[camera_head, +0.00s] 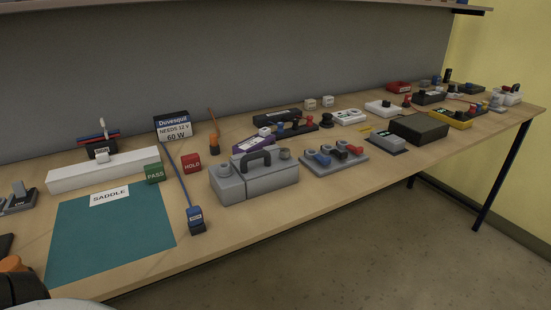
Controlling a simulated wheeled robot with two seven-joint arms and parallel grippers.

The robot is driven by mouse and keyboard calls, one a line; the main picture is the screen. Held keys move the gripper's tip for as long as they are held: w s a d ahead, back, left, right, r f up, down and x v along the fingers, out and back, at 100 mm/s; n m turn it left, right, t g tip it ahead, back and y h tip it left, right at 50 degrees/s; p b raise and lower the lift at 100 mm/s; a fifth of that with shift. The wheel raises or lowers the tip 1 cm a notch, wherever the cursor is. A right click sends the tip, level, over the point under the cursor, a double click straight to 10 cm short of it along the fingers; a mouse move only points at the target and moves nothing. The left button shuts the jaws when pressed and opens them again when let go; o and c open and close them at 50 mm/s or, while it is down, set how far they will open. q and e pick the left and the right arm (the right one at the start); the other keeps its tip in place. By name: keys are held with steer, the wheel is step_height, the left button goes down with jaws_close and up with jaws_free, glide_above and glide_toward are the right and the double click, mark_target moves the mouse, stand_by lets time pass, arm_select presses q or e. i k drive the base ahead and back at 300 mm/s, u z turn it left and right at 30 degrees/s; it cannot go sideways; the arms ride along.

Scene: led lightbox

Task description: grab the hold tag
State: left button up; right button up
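The hold tag is a small red block marked HOLD (192,163). It stands on the table to the right of the green PASS block (154,173) and left of a grey case with a handle. A blue cord runs down just left of it. Nothing covers its front face. Neither gripper's fingers show in the head view. Part of what looks like my own arm or body shows dark and pale at the bottom left corner.
A teal mat with a SADDLE label (110,196) lies at the left front. A white bar (75,177) lies behind it. A blue connector (196,220) sits near the front edge. The grey case (262,190) stands close on the right. Several devices fill the table's right side.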

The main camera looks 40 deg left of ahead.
mark_target(191, 163)
steer(key=z, duration=0.2)
steer(key=k, duration=1.35)
steer(key=u, duration=2.4)
